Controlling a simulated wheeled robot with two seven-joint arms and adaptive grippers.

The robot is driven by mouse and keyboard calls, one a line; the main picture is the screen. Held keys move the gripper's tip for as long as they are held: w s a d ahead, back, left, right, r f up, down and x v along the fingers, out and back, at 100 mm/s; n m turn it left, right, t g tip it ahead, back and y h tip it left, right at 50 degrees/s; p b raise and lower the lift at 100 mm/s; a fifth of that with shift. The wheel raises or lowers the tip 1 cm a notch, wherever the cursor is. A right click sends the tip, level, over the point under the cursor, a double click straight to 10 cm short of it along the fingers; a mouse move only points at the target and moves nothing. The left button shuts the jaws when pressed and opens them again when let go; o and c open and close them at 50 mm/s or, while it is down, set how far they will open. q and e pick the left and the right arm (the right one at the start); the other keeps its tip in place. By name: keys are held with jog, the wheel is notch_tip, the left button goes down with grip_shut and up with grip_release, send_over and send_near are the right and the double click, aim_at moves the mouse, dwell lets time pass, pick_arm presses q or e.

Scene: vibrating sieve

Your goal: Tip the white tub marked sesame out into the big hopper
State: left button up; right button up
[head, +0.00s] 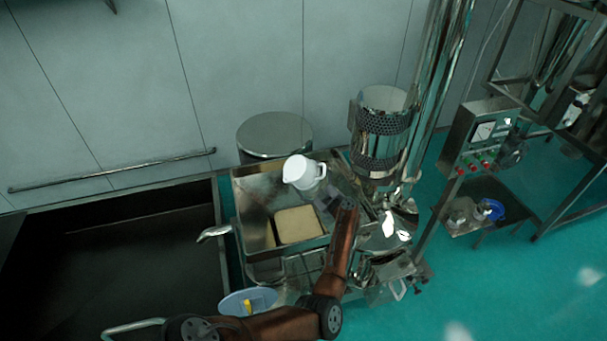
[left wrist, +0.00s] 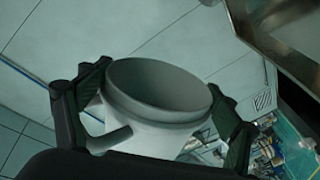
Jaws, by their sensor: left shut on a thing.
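The white tub (head: 299,171) is tilted over the big metal hopper (head: 250,188), its white end toward the upper left. My left gripper (head: 326,194) is at the tub's lower right, small and hard to make out in the head view. In the left wrist view, the gripper's two dark fingers (left wrist: 160,92) are shut on the sides of the tub (left wrist: 150,112). No sesame marking shows. A pale yellow block-like patch (head: 298,224) lies in the hopper. My right gripper is not in view.
A round metal drum (head: 274,133) stands behind the hopper, and a tall shiny cylinder (head: 381,130) stands to its right. A control box (head: 481,135) is further right. A dark open basin (head: 120,250) lies left. A blue-grey round lid-like thing (head: 247,301) is in front.

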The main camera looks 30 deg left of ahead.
pick_arm(q)
jog(key=n+b, duration=0.3)
jog(key=n, duration=0.3)
dwell(0.3)
jog(key=n+b, duration=0.5)
jog(key=n, duration=0.2)
dwell(0.4)
